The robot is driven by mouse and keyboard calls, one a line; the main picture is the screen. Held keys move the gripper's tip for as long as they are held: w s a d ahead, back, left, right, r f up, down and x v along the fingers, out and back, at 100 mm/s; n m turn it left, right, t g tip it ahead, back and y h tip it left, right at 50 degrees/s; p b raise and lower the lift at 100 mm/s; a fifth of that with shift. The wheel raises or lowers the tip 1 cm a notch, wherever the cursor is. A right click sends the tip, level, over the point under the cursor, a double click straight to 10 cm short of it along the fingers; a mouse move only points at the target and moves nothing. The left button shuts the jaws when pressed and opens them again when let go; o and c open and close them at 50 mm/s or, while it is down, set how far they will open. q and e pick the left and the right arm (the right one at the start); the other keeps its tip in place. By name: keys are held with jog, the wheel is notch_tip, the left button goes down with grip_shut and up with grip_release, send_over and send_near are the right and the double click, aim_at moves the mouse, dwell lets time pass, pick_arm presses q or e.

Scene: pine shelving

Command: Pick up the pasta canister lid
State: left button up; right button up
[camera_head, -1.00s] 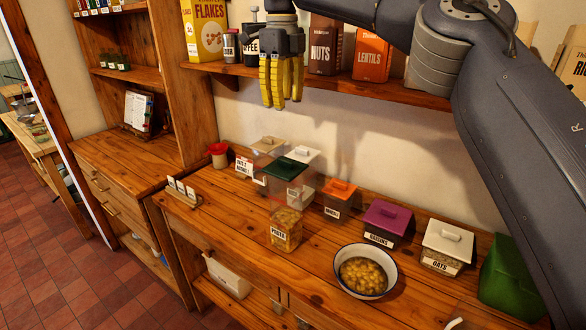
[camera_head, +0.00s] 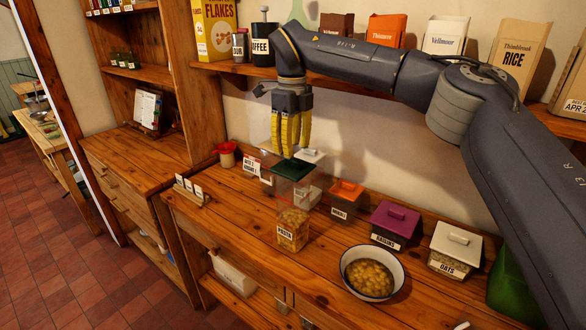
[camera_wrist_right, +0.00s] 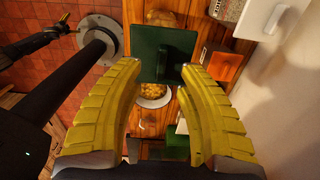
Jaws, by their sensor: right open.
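The pasta canister (camera_head: 293,232) is a clear box of pasta labelled PASTA, standing on the wooden counter. Its lid is dark green and square (camera_head: 292,169) and sits on top of the canister. My right gripper (camera_head: 291,150) has yellow fingers pointing down, just above the lid. In the right wrist view, the green lid (camera_wrist_right: 150,45) with its raised handle lies between the spread fingers of the right gripper (camera_wrist_right: 160,68). The gripper is open and holds nothing; whether a finger touches the lid I cannot tell. My left gripper does not show.
A white-lidded canister (camera_head: 312,156) stands close behind the pasta. To the right are orange-lidded (camera_head: 347,188), purple-lidded (camera_head: 396,214) and white-lidded oats (camera_head: 456,240) canisters. A bowl of pasta (camera_head: 371,272) stands in front. A shelf (camera_head: 240,72) with packets runs above.

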aim_at(293, 159)
jog(key=shift+d+f, duration=0.1)
jog(key=shift+f, duration=2.2)
jog(key=shift+c, duration=0.3)
grip_shut()
